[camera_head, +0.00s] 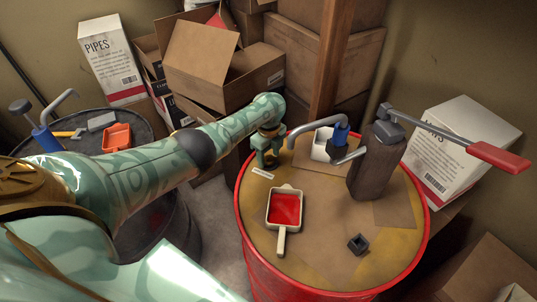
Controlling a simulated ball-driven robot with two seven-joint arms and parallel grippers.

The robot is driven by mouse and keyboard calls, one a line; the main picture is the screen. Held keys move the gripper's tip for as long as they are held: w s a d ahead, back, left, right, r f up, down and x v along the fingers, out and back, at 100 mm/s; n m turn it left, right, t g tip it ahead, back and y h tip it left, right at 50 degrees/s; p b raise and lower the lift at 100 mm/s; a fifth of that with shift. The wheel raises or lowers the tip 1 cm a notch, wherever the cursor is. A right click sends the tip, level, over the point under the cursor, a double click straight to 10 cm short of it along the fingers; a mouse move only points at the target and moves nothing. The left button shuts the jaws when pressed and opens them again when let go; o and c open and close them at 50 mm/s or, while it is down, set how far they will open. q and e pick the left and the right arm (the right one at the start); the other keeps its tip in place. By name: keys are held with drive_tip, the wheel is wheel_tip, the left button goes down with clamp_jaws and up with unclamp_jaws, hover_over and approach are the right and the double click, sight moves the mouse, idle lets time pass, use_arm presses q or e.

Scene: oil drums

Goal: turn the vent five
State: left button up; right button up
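A red drum (337,275) with a worn yellow top stands at centre right. My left arm reaches across from the left, and its green gripper (267,163) points down at the drum top near the far left rim. A small pale label (262,173) lies right beside the fingers; its writing is too small to read. A vent cannot be made out under the gripper; the fingers and hand hide that spot. Whether the fingers are open or shut on something does not show. My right gripper is not in view.
A dark drum (140,118) with tools stands left. Boxes (205,58) fill the back.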

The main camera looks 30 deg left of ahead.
sight(269, 157)
use_arm(q)
wheel_tip(269, 157, up, 16)
drive_tip(key=p, duration=0.8)
drive_tip(key=shift+r, duration=0.15)
